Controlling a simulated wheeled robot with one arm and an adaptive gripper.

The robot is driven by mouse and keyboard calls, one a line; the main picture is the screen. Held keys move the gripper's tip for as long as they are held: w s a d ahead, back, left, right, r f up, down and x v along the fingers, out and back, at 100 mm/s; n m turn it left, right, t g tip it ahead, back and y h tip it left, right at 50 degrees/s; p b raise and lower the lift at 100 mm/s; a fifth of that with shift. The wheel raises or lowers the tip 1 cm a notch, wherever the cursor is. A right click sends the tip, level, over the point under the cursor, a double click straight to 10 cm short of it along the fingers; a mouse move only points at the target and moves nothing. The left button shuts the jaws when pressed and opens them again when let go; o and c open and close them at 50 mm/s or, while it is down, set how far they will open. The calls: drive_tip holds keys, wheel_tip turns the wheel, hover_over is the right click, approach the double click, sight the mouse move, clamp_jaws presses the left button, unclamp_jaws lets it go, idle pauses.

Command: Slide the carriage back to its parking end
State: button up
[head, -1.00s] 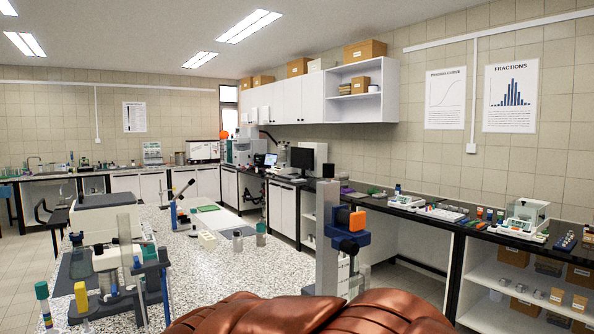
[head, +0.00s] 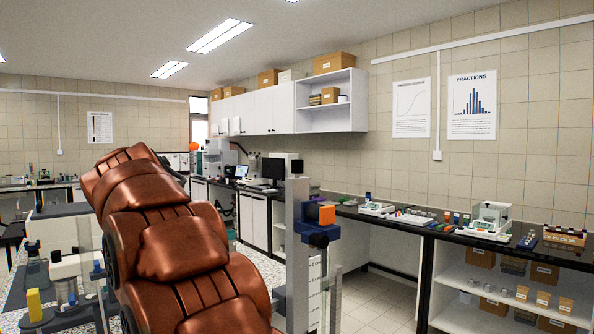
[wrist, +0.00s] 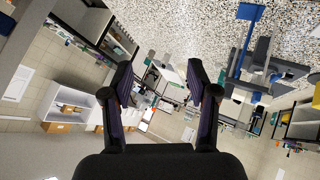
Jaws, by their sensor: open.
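A blue carriage-like block (head: 318,235) with an orange piece (head: 320,214) on it sits near the top of a grey upright post, right of centre in the head view. I cannot tell for certain that it is the carriage, or which end is its parking end. My gripper (wrist: 160,75) is open and empty in the wrist view, with its dark fingers spread apart. It is not visible in the head view, where my copper-coloured arm rises at the left. Nothing is between the fingertips at close range.
The speckled bench (wrist: 200,20) shows along the top of the wrist view, with a blue and grey device at its right. Glassware and a yellow-capped piece (head: 34,302) stand at the lower left of the head view. A black counter (head: 400,219) with instruments runs along the right wall.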

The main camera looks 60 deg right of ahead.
drive_tip(key=w+d+r+m+h+b, duration=0.1)
drive_tip(key=w+d+r+m+h, duration=0.15)
drive_tip(key=d+r, duration=0.4)
drive_tip(key=m+g+h+b, duration=0.45)
drive_tip(key=m+h, duration=0.35)
drive_tip(key=m, duration=0.3)
approach(294, 164)
drive_tip(key=d, duration=0.4)
drive_tip(key=shift+d+r, duration=0.25)
drive_tip(key=shift+d, duration=0.05)
drive_tip(key=d+p, duration=0.2)
drive_tip(key=d, duration=0.5)
clamp_jaws()
